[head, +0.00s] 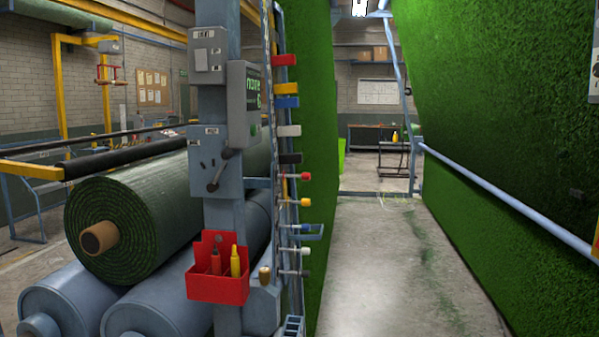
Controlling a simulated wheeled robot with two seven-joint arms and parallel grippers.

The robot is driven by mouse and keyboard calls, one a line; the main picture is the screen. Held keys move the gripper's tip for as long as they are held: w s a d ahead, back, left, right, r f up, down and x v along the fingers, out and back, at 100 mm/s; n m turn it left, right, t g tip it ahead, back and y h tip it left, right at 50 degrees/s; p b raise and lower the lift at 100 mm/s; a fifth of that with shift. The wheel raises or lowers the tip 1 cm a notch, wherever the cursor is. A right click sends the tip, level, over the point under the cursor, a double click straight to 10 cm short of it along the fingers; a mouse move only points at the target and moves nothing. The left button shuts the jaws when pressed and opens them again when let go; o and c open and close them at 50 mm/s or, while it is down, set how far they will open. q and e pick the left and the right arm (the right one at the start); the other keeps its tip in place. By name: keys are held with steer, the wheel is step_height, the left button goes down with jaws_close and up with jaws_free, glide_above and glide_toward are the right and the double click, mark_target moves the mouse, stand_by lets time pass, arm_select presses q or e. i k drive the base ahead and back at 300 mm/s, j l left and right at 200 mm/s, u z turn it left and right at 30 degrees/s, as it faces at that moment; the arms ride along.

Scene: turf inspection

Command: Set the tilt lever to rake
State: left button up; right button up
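A lever with dark ball ends (219,172) sits on a grey-blue box (206,147) on the post at the centre left. It slants from upper right to lower left. No readable mark names it as the tilt lever, and I cannot read a rake position. Several coloured handles, among them a red one (284,60), a yellow one (287,88) and a blue one (287,101), stick out to the right along a rail beside the post. Neither of my grippers is in view.
A red tool bin (217,284) hangs low on the post. A green turf roll (165,205) lies on blue-grey rollers (72,300) at left. Turf walls (500,110) and a blue rail (500,190) line the right. The concrete aisle (390,270) between is clear.

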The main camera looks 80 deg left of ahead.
mark_target(226, 155)
steer(key=u, duration=3.35)
